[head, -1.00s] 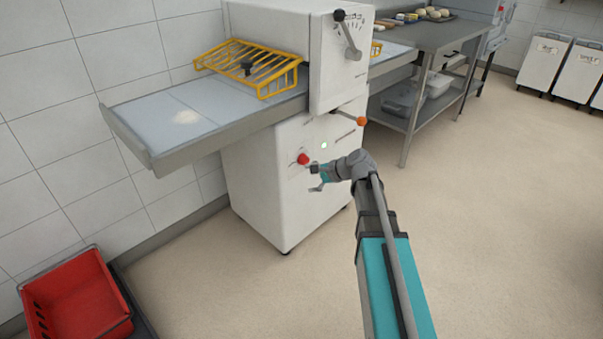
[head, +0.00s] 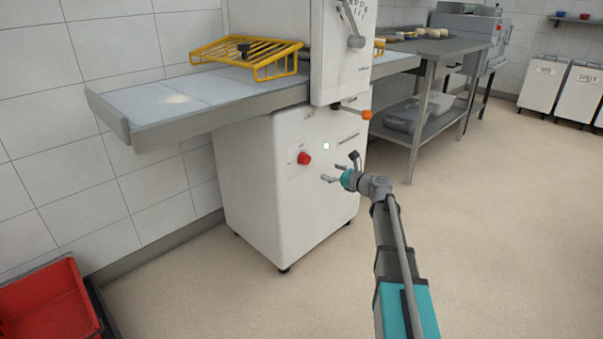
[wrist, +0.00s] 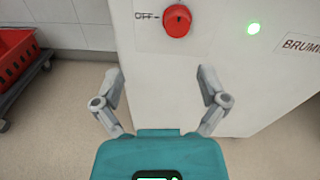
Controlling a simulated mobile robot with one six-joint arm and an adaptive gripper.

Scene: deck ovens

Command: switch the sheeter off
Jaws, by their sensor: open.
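The sheeter (head: 255,190) is a white machine with a long grey feed table (head: 190,103) and a yellow guard (head: 250,55). A red knob (head: 304,158) sits on its front panel. Which way the knob points is unclear. My gripper (head: 340,167) is open and empty, apart from the knob and in front of the panel.
An orange-tipped lever (head: 366,115) sticks out above the panel, and a grey-handled lever (head: 355,40) is higher up. A red crate (head: 45,305) stands at lower left. A steel table (head: 440,47) is behind at right. The floor at right is clear.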

